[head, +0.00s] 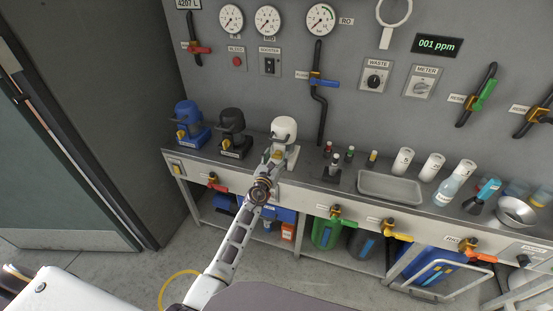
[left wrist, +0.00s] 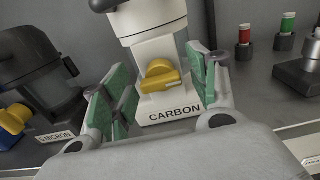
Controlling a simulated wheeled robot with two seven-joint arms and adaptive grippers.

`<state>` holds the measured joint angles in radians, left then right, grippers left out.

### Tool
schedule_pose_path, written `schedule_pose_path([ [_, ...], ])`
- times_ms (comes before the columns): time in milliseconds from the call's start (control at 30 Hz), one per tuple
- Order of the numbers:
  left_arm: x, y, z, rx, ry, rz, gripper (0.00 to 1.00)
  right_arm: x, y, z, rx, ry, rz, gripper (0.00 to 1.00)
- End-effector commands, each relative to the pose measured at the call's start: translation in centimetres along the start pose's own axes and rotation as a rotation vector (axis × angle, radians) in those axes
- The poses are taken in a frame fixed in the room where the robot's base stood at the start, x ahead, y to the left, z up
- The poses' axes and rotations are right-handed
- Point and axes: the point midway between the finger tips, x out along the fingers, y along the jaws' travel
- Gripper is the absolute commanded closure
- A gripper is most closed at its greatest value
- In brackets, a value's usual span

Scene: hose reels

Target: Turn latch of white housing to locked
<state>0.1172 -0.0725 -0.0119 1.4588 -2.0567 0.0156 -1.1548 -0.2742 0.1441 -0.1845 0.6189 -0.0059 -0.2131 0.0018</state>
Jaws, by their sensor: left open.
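The white housing (head: 284,131) stands on the bench between the black housing and the small bottles. In the left wrist view its white base (left wrist: 170,105) is labelled CARBON. A yellow latch (left wrist: 161,77) sits on the front of this base, its grip slanting slightly. My left gripper (head: 277,157) is in front of the white housing. In the left wrist view its green-padded fingers (left wrist: 160,90) are spread apart on either side of the latch, with nothing held between them. In the head view the gripper and arm hide most of the latch. My right gripper is not in view.
A black housing (head: 232,124) stands left of the white one, with a blue housing (head: 188,118) beyond it. Small bottles (head: 335,160) and a grey tray (head: 390,187) stand to the right. Valves and gauges line the wall behind; red-handled valve (head: 214,182) is on the bench front.

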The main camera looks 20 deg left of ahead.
Motion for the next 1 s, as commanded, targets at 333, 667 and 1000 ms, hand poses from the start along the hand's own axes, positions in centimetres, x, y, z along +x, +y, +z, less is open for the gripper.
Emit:
schedule_pose_path([
  [333, 0.4, 0.0, 0.0, 0.0, 0.0, 0.0, 0.41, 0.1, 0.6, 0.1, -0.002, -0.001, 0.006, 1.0],
  [667, 0.3, 0.0, 0.0, 0.001, 0.0, 0.0, 0.71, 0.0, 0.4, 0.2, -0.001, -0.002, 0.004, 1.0],
  [1000, 0.3, 0.0, 0.0, -0.008, 0.0, 0.0, 0.87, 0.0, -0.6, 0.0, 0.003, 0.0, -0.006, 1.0],
])
